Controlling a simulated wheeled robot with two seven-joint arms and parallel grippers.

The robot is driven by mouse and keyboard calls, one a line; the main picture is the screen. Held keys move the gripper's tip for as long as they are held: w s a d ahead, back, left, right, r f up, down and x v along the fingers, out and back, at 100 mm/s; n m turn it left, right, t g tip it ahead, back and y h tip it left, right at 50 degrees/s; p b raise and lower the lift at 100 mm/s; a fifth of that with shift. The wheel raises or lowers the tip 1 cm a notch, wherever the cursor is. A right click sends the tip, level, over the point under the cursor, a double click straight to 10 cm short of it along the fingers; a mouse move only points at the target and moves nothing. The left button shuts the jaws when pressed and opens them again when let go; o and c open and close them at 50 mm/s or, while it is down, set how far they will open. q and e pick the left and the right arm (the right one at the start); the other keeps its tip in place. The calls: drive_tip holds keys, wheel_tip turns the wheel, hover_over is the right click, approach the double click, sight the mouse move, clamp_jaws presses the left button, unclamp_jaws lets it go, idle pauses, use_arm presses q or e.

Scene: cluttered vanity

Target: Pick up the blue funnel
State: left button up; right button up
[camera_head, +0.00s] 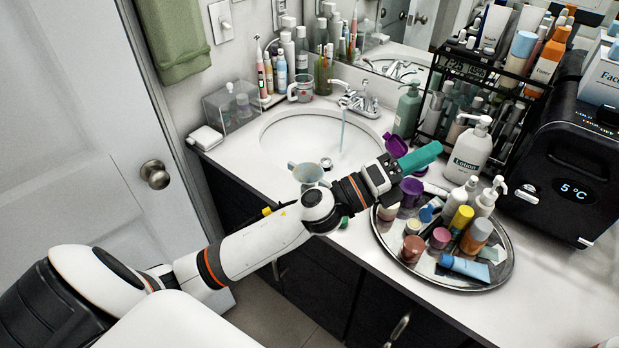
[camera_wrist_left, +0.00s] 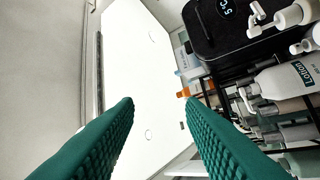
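A pale grey-blue, funnel-shaped piece (camera_head: 307,174) shows at the front rim of the sink, just behind my left forearm. The arm hides its lower part, so I cannot tell how it rests. My left gripper (camera_head: 421,156) has green fingers and is over the counter, right of this piece and above the back of the round tray. In the left wrist view its two fingers (camera_wrist_left: 160,105) are wide apart with nothing between them. The funnel-shaped piece does not show in that view. My right gripper is not in view.
A round metal tray (camera_head: 482,282) crowded with bottles and jars lies right of my arm. A purple item (camera_head: 395,145) is close behind the gripper. A lotion bottle (camera_head: 468,150), black rack (camera_head: 436,68) and black cooler (camera_head: 560,165) stand at right. The tap (camera_head: 357,98) runs into the sink (camera_head: 285,128).

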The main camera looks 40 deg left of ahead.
use_arm(q)
drive_tip(key=d+m+g+h, duration=0.4)
drive_tip(key=m+g, duration=0.5)
drive_tip(key=m, duration=0.4)
drive_tip(key=m+g+y, duration=0.9)
drive_tip(key=m+y, duration=0.2)
drive_tip(key=y, duration=0.7)
approach(294, 165)
drive_tip(key=shift+s+a, duration=0.15)
wheel_tip(294, 165, down, 11)
drive_tip(key=p, duration=0.3)
drive_tip(key=shift+f, duration=0.25)
clamp_jaws()
